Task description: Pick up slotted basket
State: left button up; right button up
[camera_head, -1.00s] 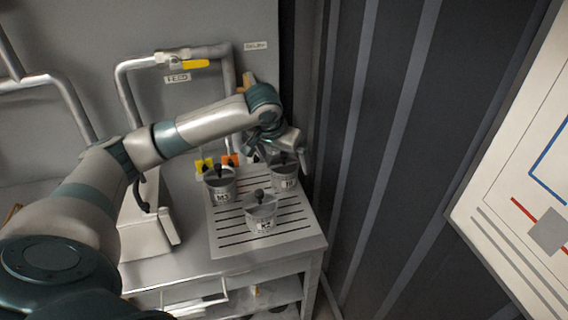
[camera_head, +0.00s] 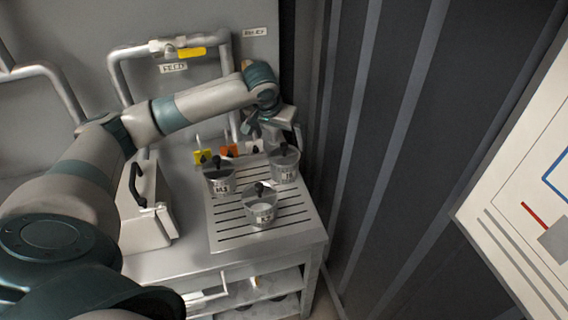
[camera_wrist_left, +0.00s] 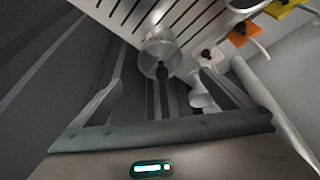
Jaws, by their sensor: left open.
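Three grey metal baskets with black knobs stand on a slotted drain board (camera_head: 228,236). They are a front basket (camera_head: 262,212), a left basket marked M3 (camera_head: 220,183) and a rear right basket (camera_head: 284,168). I cannot tell which has slots in its wall. My left gripper (camera_head: 272,132) is open and empty, above and behind the rear right basket. In the left wrist view, a basket with its knob (camera_wrist_left: 160,55) shows beyond and between the open fingers of my left gripper (camera_wrist_left: 157,88), apart from them. My right gripper is not in view.
Yellow (camera_head: 203,157), orange (camera_head: 228,151) and white tags stand behind the board. A grey box with a black handle (camera_head: 143,205) stands to the left. Pipes with a yellow-handled valve (camera_head: 191,52) line the back. A dark ribbed wall (camera_head: 400,130) closes the right.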

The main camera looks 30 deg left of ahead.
aim_at(285, 154)
pick_arm(q)
jog(key=p+x, duration=0.2)
jog(key=x, duration=0.7)
jog(key=shift+f, duration=0.2)
jog(key=shift+p, duration=0.35)
jog(key=shift+w+a+f, duration=0.1)
jog(key=shift+w+f, duration=0.05)
jog(key=shift+f, duration=0.1)
jog(key=p+x, duration=0.2)
jog(key=x, duration=0.1)
jog(key=shift+w+f, duration=0.15)
jog(key=shift+f, duration=0.2)
jog(key=shift+w+a+f, duration=0.1)
jog(key=shift+a+f, duration=0.05)
jog(key=shift+f, duration=0.3)
jog(key=c, duration=1.3)
